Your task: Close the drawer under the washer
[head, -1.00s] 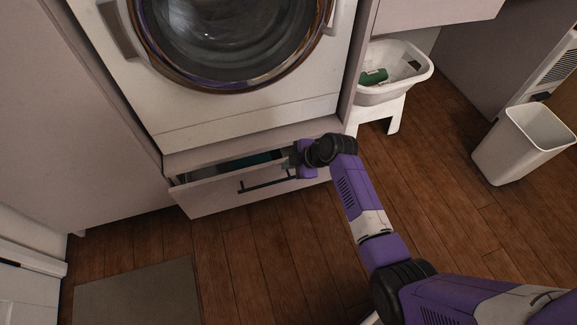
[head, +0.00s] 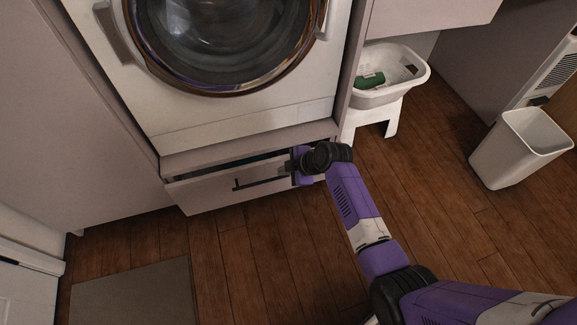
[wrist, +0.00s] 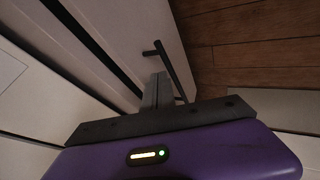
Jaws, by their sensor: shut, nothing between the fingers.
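The drawer (head: 208,193) under the washer (head: 190,112) is slightly open, with a narrow dark gap along its top edge. Its dark bar handle (head: 248,184) runs across the front. My gripper (head: 287,168) is at the right part of the drawer front, near the right end of the handle. In the wrist view, my gripper's fingers (wrist: 157,90) are together and point at the pale drawer front (wrist: 128,32), beside the dark handle (wrist: 173,68). I cannot tell whether the fingertips touch the front. The drawer's inside is mostly hidden.
A white basket (head: 395,92) with a green item stands on a white stool (head: 388,122) to the right. A white bin (head: 517,150) is farther right. A grey mat (head: 135,295) lies at the lower left. The wooden floor before the drawer is clear apart from my arm.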

